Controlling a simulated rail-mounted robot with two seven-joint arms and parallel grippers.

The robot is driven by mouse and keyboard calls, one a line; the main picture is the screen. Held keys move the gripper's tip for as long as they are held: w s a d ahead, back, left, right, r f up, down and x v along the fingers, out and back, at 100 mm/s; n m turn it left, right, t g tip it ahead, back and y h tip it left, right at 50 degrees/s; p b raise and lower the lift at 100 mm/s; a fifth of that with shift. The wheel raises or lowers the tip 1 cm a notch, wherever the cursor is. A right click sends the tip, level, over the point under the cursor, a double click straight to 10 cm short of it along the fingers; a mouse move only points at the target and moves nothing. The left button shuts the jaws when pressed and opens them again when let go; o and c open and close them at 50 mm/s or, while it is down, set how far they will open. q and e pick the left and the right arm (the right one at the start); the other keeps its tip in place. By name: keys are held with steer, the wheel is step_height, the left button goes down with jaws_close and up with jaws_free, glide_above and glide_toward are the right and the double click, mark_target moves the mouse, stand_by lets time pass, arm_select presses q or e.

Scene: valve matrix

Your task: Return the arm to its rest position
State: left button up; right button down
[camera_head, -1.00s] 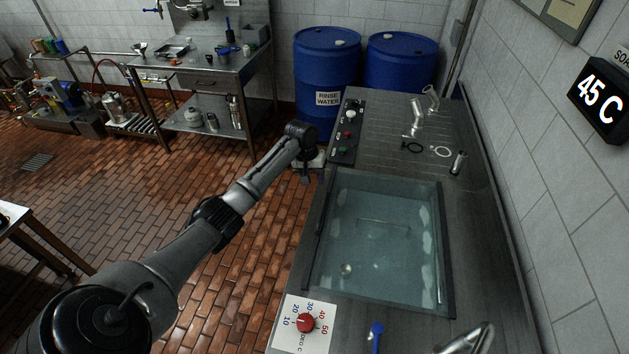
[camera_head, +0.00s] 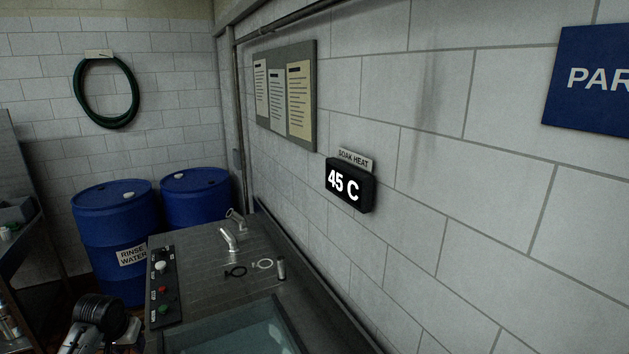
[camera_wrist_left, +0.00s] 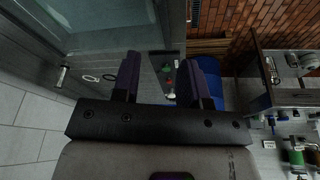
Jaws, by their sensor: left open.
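My left arm's dark wrist (camera_head: 98,312) shows at the lower left of the head view, beside the black control panel (camera_head: 163,285); the rest of that arm is mostly below the frame. In the left wrist view, my left gripper (camera_wrist_left: 166,72) has its two dark fingers well apart, with nothing between them. The control panel, with red and green buttons, shows beyond the fingers. My right gripper is in neither view.
The steel counter (camera_head: 195,250) carries the soak basin (camera_head: 240,330), metal fittings (camera_head: 228,240) and rings (camera_head: 235,271). Blue drums (camera_head: 115,222) stand behind it. The wall display (camera_head: 348,186) reads 45 C. A green hose (camera_head: 80,92) hangs on the far wall.

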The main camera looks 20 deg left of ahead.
arm_select(q)
steer(key=w+d+r+m+t+y, duration=0.3)
steer(key=d+r+m+t, duration=0.1)
steer(key=d+r, duration=0.4)
steer(key=s+d+m+t, duration=0.2)
steer(key=d, duration=0.6)
steer(key=s+d+f+m+h, duration=0.15)
steer(key=s+d+f, duration=0.35)
steer(key=s+d, duration=0.7)
steer(key=s+d+f+g+h, duration=0.1)
steer(key=s+d+f+g, duration=0.3)
steer(key=s+f, duration=0.55)
steer(key=s+d+f+g+h, duration=0.2)
steer(key=s+d+f, duration=0.4)
steer(key=s, duration=0.7)
step_height(320, 180, up, 17)
steer(key=p, duration=1.7)
steer(key=shift+w+a+n+t+p, duration=0.2)
steer(key=shift+a+n+t+p, duration=0.1)
steer(key=shift+n+p, duration=0.05)
